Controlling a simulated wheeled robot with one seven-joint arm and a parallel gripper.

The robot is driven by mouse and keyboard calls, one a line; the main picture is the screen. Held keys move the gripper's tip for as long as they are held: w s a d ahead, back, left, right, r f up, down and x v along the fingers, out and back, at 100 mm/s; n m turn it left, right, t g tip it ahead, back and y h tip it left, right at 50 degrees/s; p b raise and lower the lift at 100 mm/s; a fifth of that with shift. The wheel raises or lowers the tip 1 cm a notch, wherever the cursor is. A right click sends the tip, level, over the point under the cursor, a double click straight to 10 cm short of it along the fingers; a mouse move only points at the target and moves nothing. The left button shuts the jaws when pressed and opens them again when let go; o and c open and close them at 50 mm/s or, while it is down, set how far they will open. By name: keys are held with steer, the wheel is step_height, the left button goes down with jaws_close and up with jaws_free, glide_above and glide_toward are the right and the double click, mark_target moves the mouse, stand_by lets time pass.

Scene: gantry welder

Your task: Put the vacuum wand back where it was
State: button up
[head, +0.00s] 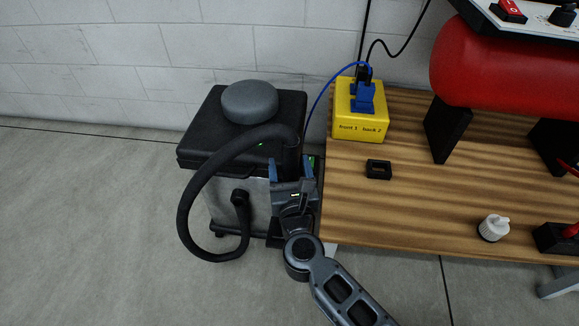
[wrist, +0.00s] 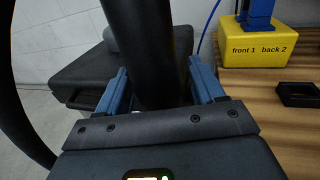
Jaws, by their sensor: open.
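The black vacuum wand (head: 291,152) stands about upright at the right side of the vacuum (head: 225,205), beside the bench edge. Its hose (head: 192,185) loops out to the left and back to the vacuum's front. My gripper (head: 290,172) is at the wand with its blue fingers spread. In the wrist view, the wand (wrist: 145,45) passes between the open fingers of my gripper (wrist: 158,78), with a gap visible at the left finger. The right finger is close to the wand; I cannot tell whether it touches. The wand's lower end is hidden behind my gripper.
The wooden bench (head: 400,210) is close on the right, with a yellow socket box (head: 360,122), a small black block (head: 378,169), a white-capped item (head: 493,228) and a red tank (head: 500,65). A blue cable (head: 320,100) hangs behind. The floor at left is clear.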

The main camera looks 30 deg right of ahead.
steer(key=shift+r, duration=0.1)
steer(key=shift+s+r, duration=0.1)
steer(key=p+v, duration=0.1)
steer(key=v, duration=1.1)
steer(key=s+d+r+m+y, duration=0.1)
steer(key=s+r+m, duration=0.3)
steer(key=s+m, duration=0.5)
steer(key=s+d+r+m+g+y, duration=0.1)
steer(key=s+r+m+y, duration=0.2)
steer(key=s+m, duration=0.7)
steer(key=s+d+r+m+g+y, duration=0.1)
steer(key=s+r+m, duration=0.3)
steer(key=s+m, duration=0.6)
steer(key=d+m+y, duration=0.1)
steer(key=m, duration=0.1)
steer(key=shift+r+m, duration=0.4)
